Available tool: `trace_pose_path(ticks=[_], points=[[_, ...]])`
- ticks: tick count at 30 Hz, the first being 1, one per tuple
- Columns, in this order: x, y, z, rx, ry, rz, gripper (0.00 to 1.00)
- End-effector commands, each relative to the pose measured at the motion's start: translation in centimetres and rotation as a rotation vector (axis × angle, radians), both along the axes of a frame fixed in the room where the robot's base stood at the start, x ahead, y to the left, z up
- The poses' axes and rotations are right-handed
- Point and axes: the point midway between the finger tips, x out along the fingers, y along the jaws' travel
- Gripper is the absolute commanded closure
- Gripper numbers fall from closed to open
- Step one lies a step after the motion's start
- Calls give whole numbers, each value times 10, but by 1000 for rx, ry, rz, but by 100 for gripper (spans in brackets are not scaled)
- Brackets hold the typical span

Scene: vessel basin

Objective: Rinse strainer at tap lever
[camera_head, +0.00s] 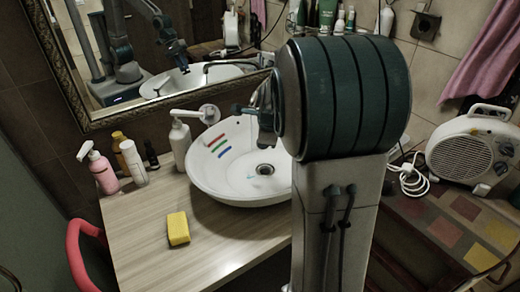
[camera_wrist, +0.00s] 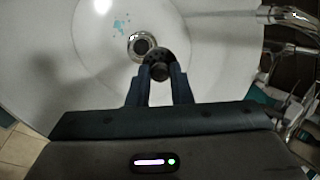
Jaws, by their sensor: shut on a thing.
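My gripper (camera_wrist: 159,77) is shut on a small dark round strainer (camera_wrist: 157,56) with a knob, over the white basin (camera_wrist: 75,85). The strainer appears just beside the metal-ringed drain (camera_wrist: 141,45) in the wrist view; its height above the basin floor is unclear. Chrome tap parts (camera_wrist: 292,17) show at the upper right; I cannot tell which is the lever. A pale blue mark (camera_wrist: 120,26) lies near the drain.
A yellow sponge (camera_head: 178,228) lies on the wooden counter (camera_head: 142,222). A pink pump bottle (camera_head: 103,172), a white pump bottle (camera_head: 180,143) and other bottles stand left of the basin. A framed mirror (camera_head: 95,113) is behind. A white fan heater (camera_head: 472,150) stands right.

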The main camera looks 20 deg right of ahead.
Motion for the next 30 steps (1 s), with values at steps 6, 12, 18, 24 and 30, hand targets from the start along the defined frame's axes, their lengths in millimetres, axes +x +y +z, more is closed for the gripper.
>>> trace_pose_path(ticks=[6,12,18,24,30], points=[[-1,-2,-35,1,5,-4,100],[-1,-2,-60,2,4,-4,100],[0,0,-70,1,3,-1,100],[10,-1,-72,0,3,1,100],[29,-5,-76,0,3,1,100]])
